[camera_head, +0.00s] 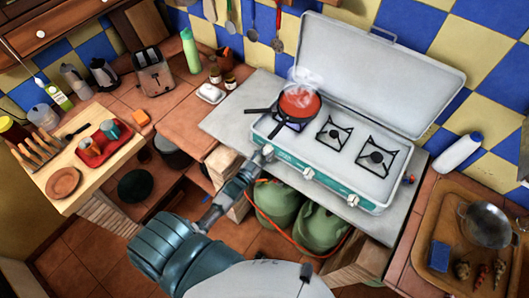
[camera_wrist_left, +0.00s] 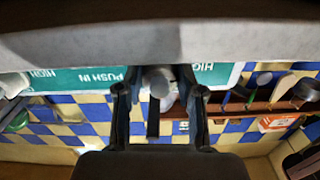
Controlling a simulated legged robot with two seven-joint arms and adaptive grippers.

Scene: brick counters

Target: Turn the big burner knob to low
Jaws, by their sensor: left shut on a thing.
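The camp stove (camera_head: 340,150) stands on the grey counter with its lid open. Its teal front panel carries a row of pale knobs; the middle one (camera_head: 309,173) and the right one (camera_head: 352,200) are in plain view. My left gripper (camera_head: 264,154) reaches up from below to the leftmost knob (camera_head: 268,150). In the left wrist view my left gripper (camera_wrist_left: 160,92) has a finger on each side of this pale knob (camera_wrist_left: 158,82) and is shut on it. The panel (camera_wrist_left: 100,78) there reads "PUSH IN" and "HIGH". The knob's pointer setting is too small to read. My right gripper is not in view.
A pan of red sauce (camera_head: 299,101) steams on the left burner, its handle jutting left above my gripper. Green gas bottles (camera_head: 320,228) and an orange hose sit below the counter. A white bottle (camera_head: 458,152) lies at right.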

